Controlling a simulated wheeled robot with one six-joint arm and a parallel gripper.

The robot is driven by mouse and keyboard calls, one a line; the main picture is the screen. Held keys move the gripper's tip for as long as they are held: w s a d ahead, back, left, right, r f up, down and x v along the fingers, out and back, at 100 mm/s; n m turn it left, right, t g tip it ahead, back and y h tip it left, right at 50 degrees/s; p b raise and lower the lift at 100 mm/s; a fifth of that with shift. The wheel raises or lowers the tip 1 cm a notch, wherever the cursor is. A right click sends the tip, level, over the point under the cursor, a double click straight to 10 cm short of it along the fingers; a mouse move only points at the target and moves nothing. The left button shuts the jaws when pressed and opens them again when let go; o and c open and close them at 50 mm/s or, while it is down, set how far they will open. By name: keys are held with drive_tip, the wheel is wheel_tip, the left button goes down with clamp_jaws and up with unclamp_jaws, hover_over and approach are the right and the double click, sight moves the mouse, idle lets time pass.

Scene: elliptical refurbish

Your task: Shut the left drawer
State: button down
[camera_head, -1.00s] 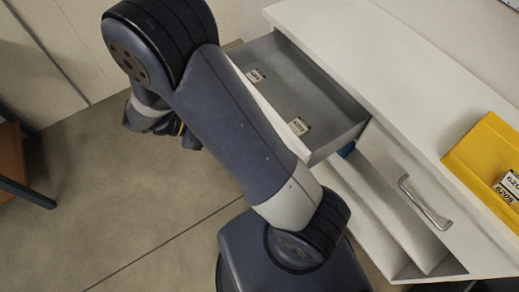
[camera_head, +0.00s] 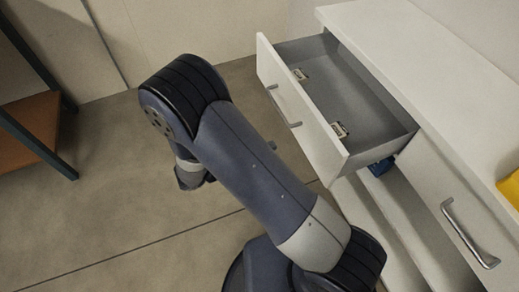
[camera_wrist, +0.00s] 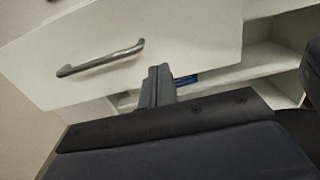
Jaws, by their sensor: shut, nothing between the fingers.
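The left drawer (camera_head: 300,113) stands pulled out of the white cabinet in the head view, with its grey inside showing.
A second drawer to the right, with a metal handle (camera_head: 469,233), is shut. Open shelves lie below, with a blue object (camera_head: 381,167). A yellow item (camera_head: 510,188) is on the cabinet top. A dark-framed brown shelf (camera_head: 32,130) stands at far left. The floor between is clear.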

sight(306, 134)
drive_tip(key=x, duration=0.9)
drive_tip(key=b+x, duration=0.1)
drive_tip(key=x, duration=2.2)
drive_tip(key=shift+d+f, duration=0.15)
drive_tip(key=shift+d, duration=0.05)
drive_tip(key=shift+w+d, duration=0.1)
drive_tip(key=shift+d, duration=0.2)
drive_tip(key=shift+w+d, duration=0.1)
drive_tip(key=shift+r, duration=0.25)
